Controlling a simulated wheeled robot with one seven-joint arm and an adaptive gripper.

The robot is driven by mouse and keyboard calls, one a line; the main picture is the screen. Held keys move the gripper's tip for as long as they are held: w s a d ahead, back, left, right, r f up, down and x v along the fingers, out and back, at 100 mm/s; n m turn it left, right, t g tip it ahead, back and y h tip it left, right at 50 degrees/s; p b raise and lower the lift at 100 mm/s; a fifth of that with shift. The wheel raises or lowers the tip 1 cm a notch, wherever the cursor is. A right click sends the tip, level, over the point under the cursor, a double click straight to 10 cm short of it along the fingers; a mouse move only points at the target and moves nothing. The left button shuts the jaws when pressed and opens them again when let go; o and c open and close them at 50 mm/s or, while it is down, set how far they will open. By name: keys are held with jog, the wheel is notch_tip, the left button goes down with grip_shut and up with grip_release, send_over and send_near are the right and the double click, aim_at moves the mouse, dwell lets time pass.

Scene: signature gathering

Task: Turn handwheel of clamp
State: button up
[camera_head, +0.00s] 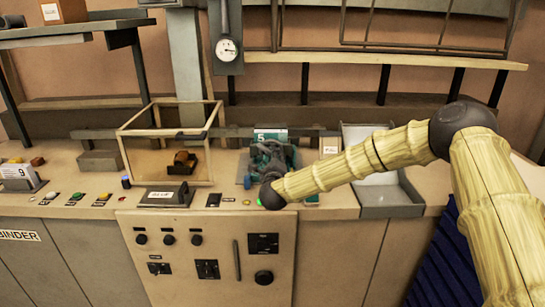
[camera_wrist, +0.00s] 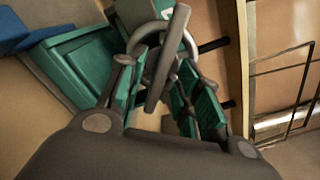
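In the wrist view the clamp's green body (camera_wrist: 80,62) is at the upper left. In the head view the fingers blend into the clamp.
A clear-sided box with a wooden frame (camera_head: 121,142) stands left of the clamp. A grey metal tray (camera_head: 390,205) is on its right, under my arm. A pressure gauge (camera_head: 227,49) hangs behind. Buttons and a control panel (camera_head: 205,245) are at the front.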

jog(key=shift+c, duration=0.2)
grip_shut()
jog(key=shift+f+n+b, duration=0.1)
jog(key=shift+n+b, duration=0.3)
jog(key=shift+b, duration=0.05)
jog(key=shift+r+n+b, duration=0.2)
jog(key=shift+n+b, duration=1.65)
jog(key=shift+n, duration=1.85)
jog(key=shift+r+n+b, duration=0.2)
jog(key=shift+n+b, duration=1.6)
jog(key=shift+n, duration=1.9)
